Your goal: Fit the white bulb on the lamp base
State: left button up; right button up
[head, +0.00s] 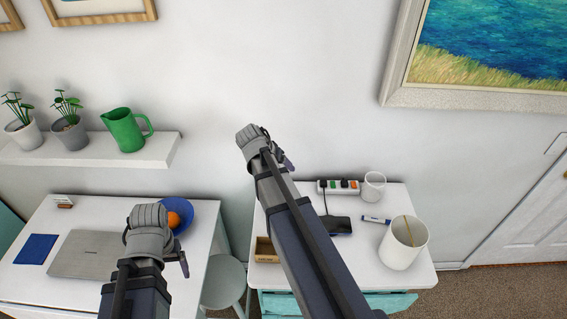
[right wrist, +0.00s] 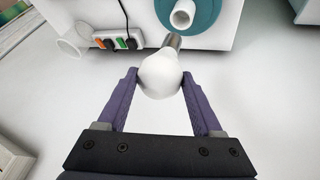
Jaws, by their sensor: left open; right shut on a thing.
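The white bulb (right wrist: 159,74) is between the purple fingers of my right gripper (right wrist: 159,84) in the right wrist view. Its metal cap (right wrist: 173,41) points up the picture, toward the lamp base (right wrist: 207,22), a teal disc with a white tube socket (right wrist: 183,13). The cap lies just below the socket mouth and looks outside it; I cannot tell whether they touch. In the head view my right gripper (head: 287,162) is raised by the wall; bulb and lamp base do not show there. My left gripper (head: 183,263) is open, beside the blue bowl.
A power strip (right wrist: 119,41) and a clear cup (right wrist: 72,46) are near the lamp base. The right table holds a white pot (head: 400,247), a marker (head: 376,220) and a small wooden box (head: 265,250). The left desk has a laptop (head: 88,255) and the blue bowl (head: 186,209) with an orange.

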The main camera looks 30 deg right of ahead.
jog(key=shift+d+f+b, duration=0.2)
jog(key=shift+f+b, duration=0.3)
jog(key=shift+f, duration=0.2)
notch_tip(320, 180, down, 2)
jog(key=shift+a+f+b, duration=0.1)
jog(key=shift+f+b, duration=0.05)
jog(key=shift+b, duration=1.05)
jog(key=shift+f+b, duration=0.6)
jog(key=shift+f, duration=0.3)
jog(key=shift+f+b, duration=0.95)
jog(key=shift+b, duration=0.3)
jog(key=shift+f, duration=0.15)
jog(key=shift+f+b, duration=1.05)
jog(key=shift+b, duration=0.15)
jog(key=o, duration=1.4)
